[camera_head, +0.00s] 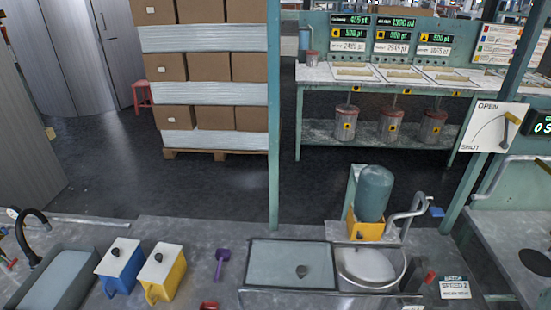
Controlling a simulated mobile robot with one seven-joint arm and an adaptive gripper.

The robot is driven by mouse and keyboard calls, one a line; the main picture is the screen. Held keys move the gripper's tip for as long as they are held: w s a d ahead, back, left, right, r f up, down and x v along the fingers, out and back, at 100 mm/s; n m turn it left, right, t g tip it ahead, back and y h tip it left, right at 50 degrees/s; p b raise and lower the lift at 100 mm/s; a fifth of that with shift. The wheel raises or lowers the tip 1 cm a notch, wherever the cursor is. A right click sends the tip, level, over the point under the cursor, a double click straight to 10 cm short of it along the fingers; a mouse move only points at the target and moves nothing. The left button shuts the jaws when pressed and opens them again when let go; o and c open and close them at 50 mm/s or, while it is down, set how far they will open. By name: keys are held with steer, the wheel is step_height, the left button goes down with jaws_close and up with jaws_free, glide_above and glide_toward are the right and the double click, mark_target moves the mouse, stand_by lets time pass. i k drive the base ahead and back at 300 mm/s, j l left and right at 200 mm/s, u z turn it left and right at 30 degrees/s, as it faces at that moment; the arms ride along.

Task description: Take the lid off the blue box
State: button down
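The blue box (122,275) stands on the workbench at the lower left, left of a similar yellow box. Its white lid (119,255) is on top, with a dark round knob (116,252) in the middle. A blue handle shows at the box's lower front. My gripper is not in view, and no part of my arm shows near the box.
The yellow box (165,275) with a white lid is close on the right. A grey basin (53,286) with a black tap (30,232) is on the left. A purple scoop (222,262) and a covered tray (290,252) lie farther right. Bench behind the boxes looks clear.

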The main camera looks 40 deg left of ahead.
mark_target(115, 261)
steer(key=u, duration=2.8)
steer(key=i+j+z, duration=0.15)
steer(key=z, duration=0.55)
steer(key=i+j+z, duration=0.2)
steer(key=j, duration=0.15)
steer(key=j+z, duration=0.25)
steer(key=i+j, duration=0.1)
steer(key=j, duration=0.35)
steer(key=i+j+z, duration=0.15)
steer(key=j, duration=0.3)
